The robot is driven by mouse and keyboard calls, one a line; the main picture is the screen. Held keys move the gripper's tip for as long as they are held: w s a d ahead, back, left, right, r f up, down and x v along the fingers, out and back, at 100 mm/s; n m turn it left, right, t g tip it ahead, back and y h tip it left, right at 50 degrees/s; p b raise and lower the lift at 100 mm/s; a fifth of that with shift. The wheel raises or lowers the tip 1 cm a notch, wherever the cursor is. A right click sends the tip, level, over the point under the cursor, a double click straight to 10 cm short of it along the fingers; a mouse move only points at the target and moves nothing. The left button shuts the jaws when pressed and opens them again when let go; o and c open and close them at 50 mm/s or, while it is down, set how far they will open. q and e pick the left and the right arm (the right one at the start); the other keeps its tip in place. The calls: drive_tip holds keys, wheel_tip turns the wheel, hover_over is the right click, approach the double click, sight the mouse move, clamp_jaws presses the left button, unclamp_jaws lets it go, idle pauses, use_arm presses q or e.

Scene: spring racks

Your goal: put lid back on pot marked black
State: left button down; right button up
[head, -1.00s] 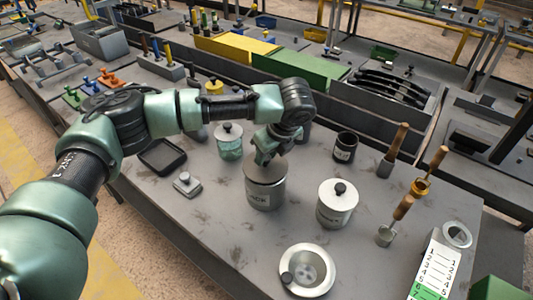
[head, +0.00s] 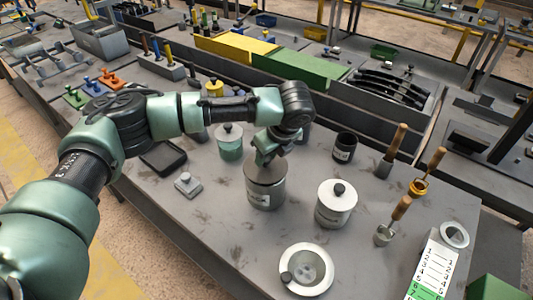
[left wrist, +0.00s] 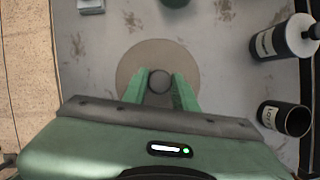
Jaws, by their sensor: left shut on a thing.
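My left gripper (head: 268,154) points down over a grey metal pot (head: 265,195) with a pale label whose word I cannot read for sure. In the left wrist view its two green fingers (left wrist: 160,88) are shut on the dark round knob (left wrist: 159,81) of a grey-brown lid (left wrist: 128,68). In the head view the lid (head: 257,172) lies level at the pot's top, partly hidden by the gripper. I cannot tell whether it is fully seated. My right gripper is not in view.
A white-lidded pot (head: 337,205) stands close to the right. A wide pale bowl (head: 320,250) with a dark knob at its left rim is in front. A dark open jar (head: 345,148), a green lidded jar (head: 230,149) and wooden-handled tools (head: 397,141) stand around.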

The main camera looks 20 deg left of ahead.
use_arm(q)
drive_tip(key=shift+f+p, duration=0.1)
drive_tip(key=shift+p, duration=0.5)
idle(0.8)
drive_tip(key=shift+p, duration=0.6)
idle(0.4)
idle(0.4)
drive_tip(key=c, duration=0.6)
unclamp_jaws()
drive_tip(key=shift+o, duration=0.2)
wheel_tip(320, 180, up, 7)
drive_tip(key=p, duration=0.8)
drive_tip(key=shift+c, duration=0.3)
